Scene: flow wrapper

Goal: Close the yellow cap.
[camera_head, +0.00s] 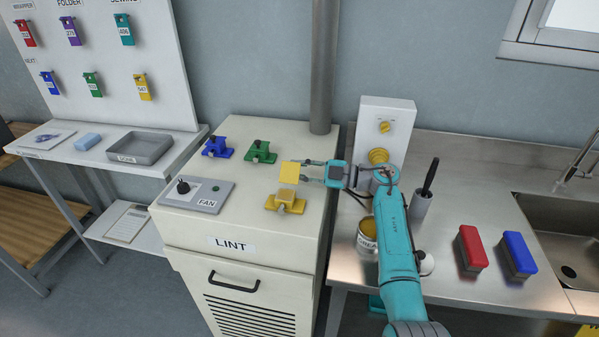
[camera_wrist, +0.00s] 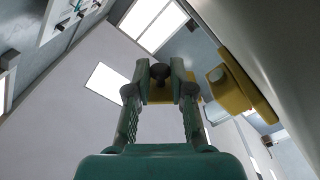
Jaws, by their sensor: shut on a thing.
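The yellow cap (camera_head: 293,172) is a flat square plate at my fingertips, above the top of the LINT cabinet (camera_head: 240,140). My gripper (camera_head: 305,172) comes from the right and is shut on the cap. In the wrist view, my fingers (camera_wrist: 160,72) close around a dark knob, with the yellow plate (camera_wrist: 155,97) behind it. The yellow base (camera_head: 285,204) sits on the cabinet top just below the cap. It also shows in the wrist view (camera_wrist: 240,92), apart from the plate. I cannot tell whether a hinge joins cap and base.
Blue (camera_head: 217,147) and green (camera_head: 260,152) fittings with dark knobs stand behind, their caps down. A FAN panel (camera_head: 197,194) with a knob lies to the left.

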